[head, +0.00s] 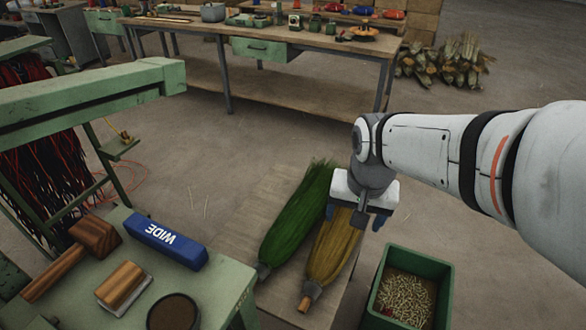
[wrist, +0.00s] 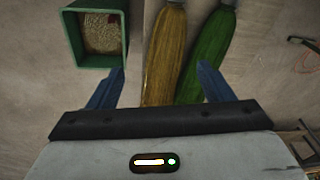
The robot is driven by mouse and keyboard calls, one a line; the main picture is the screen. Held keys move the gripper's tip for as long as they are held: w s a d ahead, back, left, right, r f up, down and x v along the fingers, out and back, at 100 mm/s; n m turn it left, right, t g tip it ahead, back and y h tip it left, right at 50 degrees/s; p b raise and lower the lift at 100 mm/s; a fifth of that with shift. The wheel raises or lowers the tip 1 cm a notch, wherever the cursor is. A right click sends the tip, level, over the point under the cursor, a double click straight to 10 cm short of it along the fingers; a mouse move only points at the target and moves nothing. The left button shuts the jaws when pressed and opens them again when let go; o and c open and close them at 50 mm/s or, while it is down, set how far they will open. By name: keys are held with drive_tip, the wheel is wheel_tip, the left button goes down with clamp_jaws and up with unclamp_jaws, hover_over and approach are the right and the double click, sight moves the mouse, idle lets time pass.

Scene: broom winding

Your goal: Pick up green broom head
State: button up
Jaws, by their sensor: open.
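The green broom head (head: 298,215) lies on a low board, its stub end toward the front and its bristles toward the back. A straw-yellow broom head (head: 330,256) lies close along its right side. My gripper (head: 359,216) is above the yellow broom head's bristle end, to the right of the green one, and partly covers the yellow one. In the wrist view my gripper (wrist: 160,82) is open and empty, with the yellow broom head (wrist: 166,50) between its blue fingers. The green broom head (wrist: 206,50) passes beside the finger at right there.
A green bin (head: 445,290) of pale pellets stands right of the board; it also shows in the wrist view (wrist: 74,50). A green bench with a blue "WIDE" block (head: 166,243) and a mallet (head: 85,250) is at left. A long workbench (head: 320,42) stands behind.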

drive_tip(key=w+a+f+m+g+b, duration=0.1)
drive_tip(key=w+a+f+m+b, duration=0.3)
drive_tip(key=a+f+b, duration=0.8)
hover_over(261, 263)
drive_tip(key=shift+g, duration=0.4)
drive_tip(key=f, duration=1.1)
drive_tip(key=shift+d+f, duration=0.2)
drive_tip(key=shift+d, duration=0.1)
drive_tip(key=shift+s+a+f+m+b, duration=0.15)
drive_tip(key=shift+f+b, duration=0.1)
drive_tip(key=shift+f, duration=0.4)
drive_tip(key=shift+w+a+f+m+b, duration=0.15)
drive_tip(key=shift+f+b, duration=0.1)
drive_tip(key=shift+f, duration=0.35)
wheel_tip(261, 263, down, 6)
drive_tip(key=shift+r+b, duration=0.2)
drive_tip(key=shift+b, duration=0.8)
drive_tip(key=shift+r, duration=0.1)
drive_tip(key=shift+c, duration=0.4)
drive_tip(key=c, duration=1.2)
drive_tip(key=shift+o, duration=0.2)
